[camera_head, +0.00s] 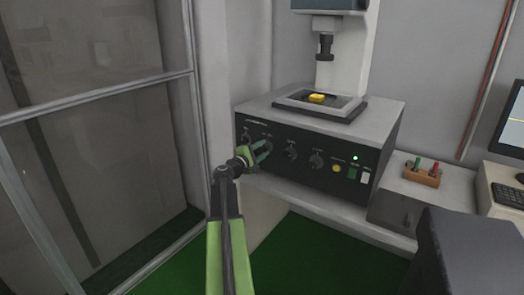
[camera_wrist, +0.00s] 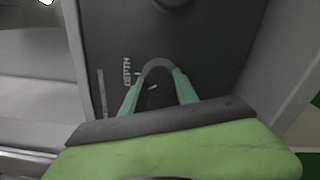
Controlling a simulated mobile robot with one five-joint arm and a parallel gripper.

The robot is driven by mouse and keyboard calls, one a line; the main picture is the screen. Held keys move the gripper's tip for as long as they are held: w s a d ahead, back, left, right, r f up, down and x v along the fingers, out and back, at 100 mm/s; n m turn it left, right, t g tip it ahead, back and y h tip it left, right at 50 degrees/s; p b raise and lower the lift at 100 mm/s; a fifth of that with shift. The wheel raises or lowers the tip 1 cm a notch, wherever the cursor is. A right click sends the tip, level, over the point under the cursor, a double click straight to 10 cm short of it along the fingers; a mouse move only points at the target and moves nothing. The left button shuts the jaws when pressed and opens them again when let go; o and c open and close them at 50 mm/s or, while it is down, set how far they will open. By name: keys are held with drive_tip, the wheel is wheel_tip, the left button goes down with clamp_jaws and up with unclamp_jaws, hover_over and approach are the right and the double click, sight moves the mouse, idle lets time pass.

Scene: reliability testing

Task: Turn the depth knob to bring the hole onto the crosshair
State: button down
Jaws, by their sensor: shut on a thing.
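The depth knob (camera_wrist: 156,92) is a dark round knob with a grey rim, beside a "DEPTH" label on the black panel in the wrist view. My gripper (camera_wrist: 158,88) is shut on it, with a green finger on each side. In the head view my gripper (camera_head: 263,152) is at the left part of the control box (camera_head: 385,125) and partly hides the knob. A yellow block (camera_head: 317,98) lies on the stage under the dark lens. The hole and crosshair cannot be made out; the monitor (camera_head: 514,118) is cut off at the right edge.
Other knobs (camera_head: 290,152), a yellow button (camera_head: 337,169) and switches sit along the panel to the right. A wooden holder (camera_head: 422,176) with coloured pegs stands on the bench. A glazed partition (camera_head: 95,95) stands close on the left. A dark chair back (camera_head: 465,250) is at lower right.

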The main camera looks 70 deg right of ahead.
drive_tip(key=m, duration=0.7)
drive_tip(key=shift+w+d+r, duration=0.1)
drive_tip(key=m, duration=0.3)
drive_tip(key=shift+m, duration=0.4)
drive_tip(key=m, duration=0.3)
drive_tip(key=shift+m, duration=0.3)
drive_tip(key=m, duration=0.3)
drive_tip(key=shift+m, duration=0.3)
drive_tip(key=m, duration=0.3)
drive_tip(key=shift+m, duration=0.4)
drive_tip(key=m, duration=0.6)
drive_tip(key=c, duration=0.9)
unclamp_jaws()
drive_tip(key=shift+c, duration=0.2)
